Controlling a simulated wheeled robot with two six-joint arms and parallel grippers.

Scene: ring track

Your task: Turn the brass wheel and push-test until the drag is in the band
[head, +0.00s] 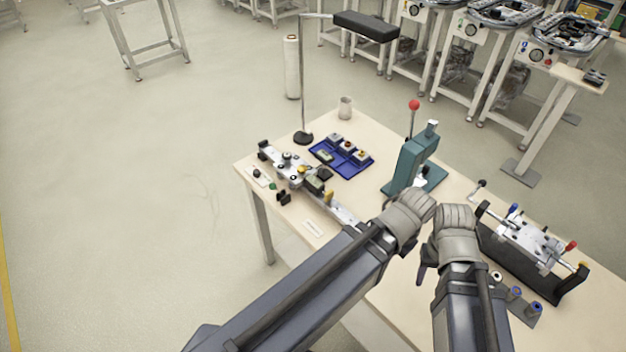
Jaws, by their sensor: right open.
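A long metal rail device (345,213) lies along the left part of the wooden table, with a silver block, black knobs and small brass-coloured parts (303,170) on it. Which of these is the brass wheel is too small to tell. Another yellow part (328,197) shows lower on the rail. My left forearm crosses the rail's near end and hides it; the left gripper's fingers are hidden by its wrist. My right gripper (427,262) shows as a dark finger beside the right wrist, over the table. It is open, holds nothing visible, and is well apart from the brass parts.
A blue tray (342,159) with small blocks lies behind the rail. A teal lever press (410,165) stands mid-table. A metal fixture (530,245) stands at the right. A lamp stand (303,90) and a beige cup (345,108) are at the back.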

